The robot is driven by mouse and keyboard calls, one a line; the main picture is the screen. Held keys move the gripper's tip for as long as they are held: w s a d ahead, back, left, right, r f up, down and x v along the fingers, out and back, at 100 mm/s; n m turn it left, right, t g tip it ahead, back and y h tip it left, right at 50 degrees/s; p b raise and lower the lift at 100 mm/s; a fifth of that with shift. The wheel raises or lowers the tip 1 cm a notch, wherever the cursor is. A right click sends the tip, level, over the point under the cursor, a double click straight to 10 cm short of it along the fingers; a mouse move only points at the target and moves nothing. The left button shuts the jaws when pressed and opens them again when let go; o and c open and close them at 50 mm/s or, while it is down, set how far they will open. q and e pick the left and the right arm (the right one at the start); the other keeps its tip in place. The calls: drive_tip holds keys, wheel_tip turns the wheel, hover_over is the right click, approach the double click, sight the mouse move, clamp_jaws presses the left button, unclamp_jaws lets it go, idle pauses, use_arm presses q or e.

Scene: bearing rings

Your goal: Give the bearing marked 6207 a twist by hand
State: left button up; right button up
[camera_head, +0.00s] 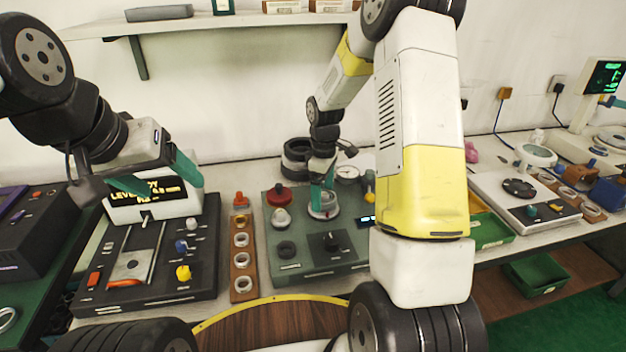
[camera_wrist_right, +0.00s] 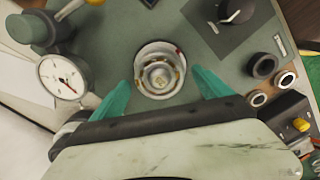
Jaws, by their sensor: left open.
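A metal bearing ring (camera_wrist_right: 160,70) sits on a round seat on the green test panel (camera_wrist_right: 120,30). In the head view the bearing (camera_head: 323,211) shows just under my right gripper (camera_head: 322,190). In the right wrist view the teal fingertips of my right gripper (camera_wrist_right: 161,78) stand apart, one near each side of the bearing. They look clear of its rim. No number can be read on the bearing. My left gripper (camera_head: 160,178) is open and empty above the black device at the left.
A dial gauge (camera_wrist_right: 62,77), a black knob (camera_head: 332,241) and a red knob (camera_head: 280,194) are on or beside the panel. A wooden rack (camera_head: 241,264) of several rings stands left of it. A white instrument (camera_head: 520,195) is at the right.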

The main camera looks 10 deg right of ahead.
drive_tip(key=shift+r, duration=3.9)
drive_tip(key=shift+r, duration=0.1)
wheel_tip(320, 180, up, 6)
drive_tip(key=m+t, duration=0.1)
drive_tip(key=m, duration=0.1)
hover_over(325, 204)
drive_tip(key=s+r+m+t, duration=0.2)
drive_tip(key=s+r+m, duration=0.1)
drive_tip(key=s+r, duration=0.45)
drive_tip(key=s+a+r+m+t+y, duration=0.2)
drive_tip(key=s+m, duration=0.4)
drive_tip(key=s, duration=0.7)
drive_tip(key=shift+s+r+t, duration=0.3)
drive_tip(key=shift+r+t, duration=0.3)
drive_tip(key=shift+r, duration=0.1)
